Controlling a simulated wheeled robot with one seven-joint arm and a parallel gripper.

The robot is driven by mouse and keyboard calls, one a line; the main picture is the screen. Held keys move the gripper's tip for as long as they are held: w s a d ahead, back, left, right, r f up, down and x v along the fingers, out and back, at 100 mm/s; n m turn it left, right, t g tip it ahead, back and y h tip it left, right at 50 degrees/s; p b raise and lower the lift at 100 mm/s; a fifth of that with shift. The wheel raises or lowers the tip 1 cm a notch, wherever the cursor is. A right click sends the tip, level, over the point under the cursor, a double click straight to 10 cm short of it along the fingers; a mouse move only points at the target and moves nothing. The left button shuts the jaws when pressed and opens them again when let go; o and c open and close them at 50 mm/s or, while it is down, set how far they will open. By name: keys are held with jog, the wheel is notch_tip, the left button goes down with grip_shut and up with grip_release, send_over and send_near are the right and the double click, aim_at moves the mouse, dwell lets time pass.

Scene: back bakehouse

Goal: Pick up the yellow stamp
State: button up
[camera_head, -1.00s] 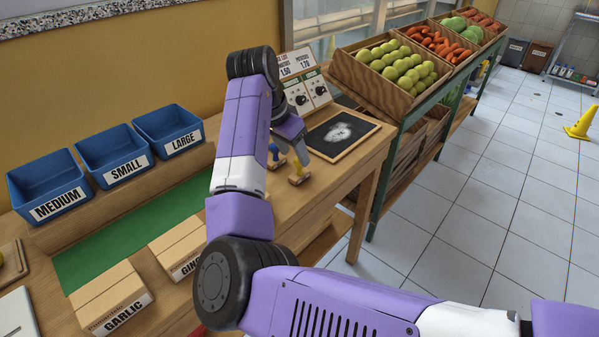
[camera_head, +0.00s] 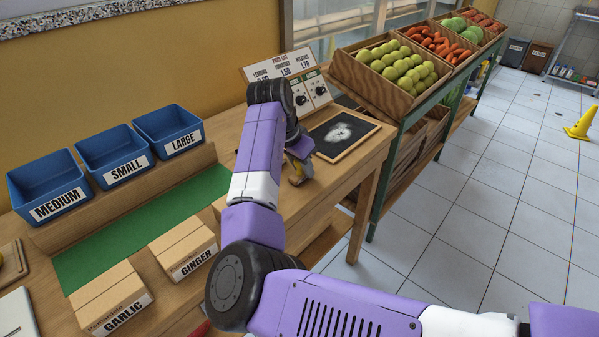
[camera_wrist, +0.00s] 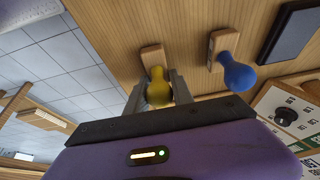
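The yellow stamp (camera_wrist: 158,90) shows in the wrist view, with a round yellow knob and a wooden base (camera_wrist: 152,58) on the table. My gripper (camera_wrist: 157,80) is open, with one finger on each side of the yellow knob. A gap shows at the left finger; contact on the right is hard to tell. In the head view my gripper (camera_head: 299,158) is at the stamp's wooden base (camera_head: 297,181), and most of the knob is hidden. A blue stamp (camera_wrist: 238,73) stands to the right in the wrist view; my arm hides it in the head view.
A framed black slate (camera_head: 341,136) lies right of my gripper. A control box with knobs (camera_head: 313,92) and a price sign (camera_head: 285,65) stand behind. Blue bins (camera_head: 115,156) and cardboard boxes (camera_head: 183,247) are to the left. Produce crates (camera_head: 377,97) stand beyond the table.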

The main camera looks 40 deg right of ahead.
grip_shut()
notch_tip(320, 180, up, 20)
jog(key=shift+p, duration=0.4)
